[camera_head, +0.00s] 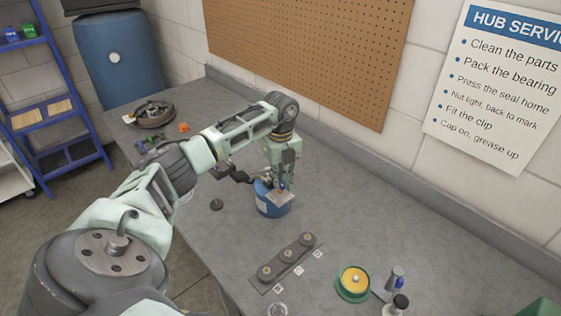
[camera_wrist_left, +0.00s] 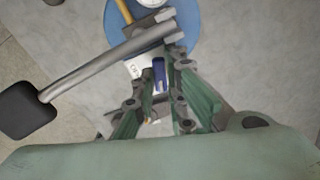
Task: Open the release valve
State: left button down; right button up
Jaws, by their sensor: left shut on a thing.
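A blue hand-pump canister with a pale label (camera_head: 271,206) stands on the grey bench. My left gripper (camera_head: 282,184) points down at its top, partly hiding it. In the left wrist view, the canister (camera_wrist_left: 188,42) shows with a grey lever (camera_wrist_left: 100,66) ending in a black grip, and a white round gauge (camera_wrist_left: 152,2) at the top edge. A small dark-blue piece (camera_wrist_left: 158,72), probably the release valve knob, sits between the fingers of my left gripper (camera_wrist_left: 157,82), which is shut on it. How far the valve is turned cannot be told. My right gripper is not in view.
A grey strip with several round parts (camera_head: 287,262), a green tin with yellow contents (camera_head: 353,283) and small bottles (camera_head: 396,278) stand toward the front. A dark ring-shaped hub part (camera_head: 155,114) lies at the far left. A pegboard wall (camera_head: 320,50) bounds the bench's back.

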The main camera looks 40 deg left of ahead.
pick_arm(q)
jog(key=m+b, duration=0.1)
jog(key=m, duration=0.2)
jog(key=shift+b, duration=0.3)
jog(key=m+b, duration=0.1)
jog(key=m, duration=0.3)
jog(key=m+b, duration=0.1)
jog(key=m, duration=0.2)
jog(key=shift+m+b, duration=0.65)
jog(key=shift+m, duration=1.45)
jog(key=shift+r, duration=0.1)
jog(key=c, duration=1.8)
grip_release()
